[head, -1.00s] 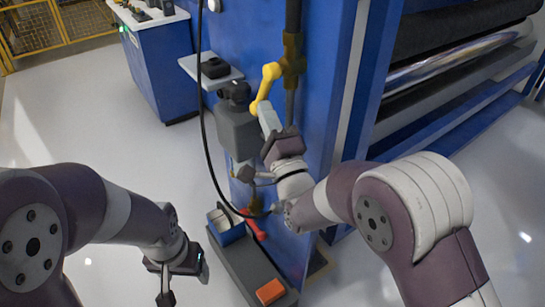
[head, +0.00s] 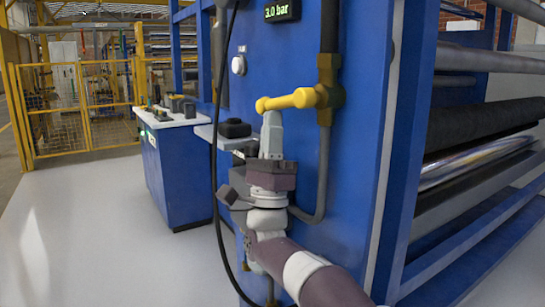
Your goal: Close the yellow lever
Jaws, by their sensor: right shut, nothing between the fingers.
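The yellow lever (head: 289,101) sits on a brass valve (head: 328,90) on the vertical pipe at the blue machine's side. Its handle reaches out to the left of the valve, roughly level in the picture, ending in a rounded tip. My right gripper (head: 272,118) points up from below, with its closed grey fingers right beneath the lever near its tip. It holds nothing. I cannot tell whether the fingers touch the lever. My left gripper is out of view.
A green display (head: 282,11) reads 3.0 bar above the lever. A black cable (head: 215,150) hangs left of my right arm. A small shelf with a black object (head: 235,128) is behind the gripper. Rollers (head: 480,160) are at right. Open floor (head: 90,240) lies left.

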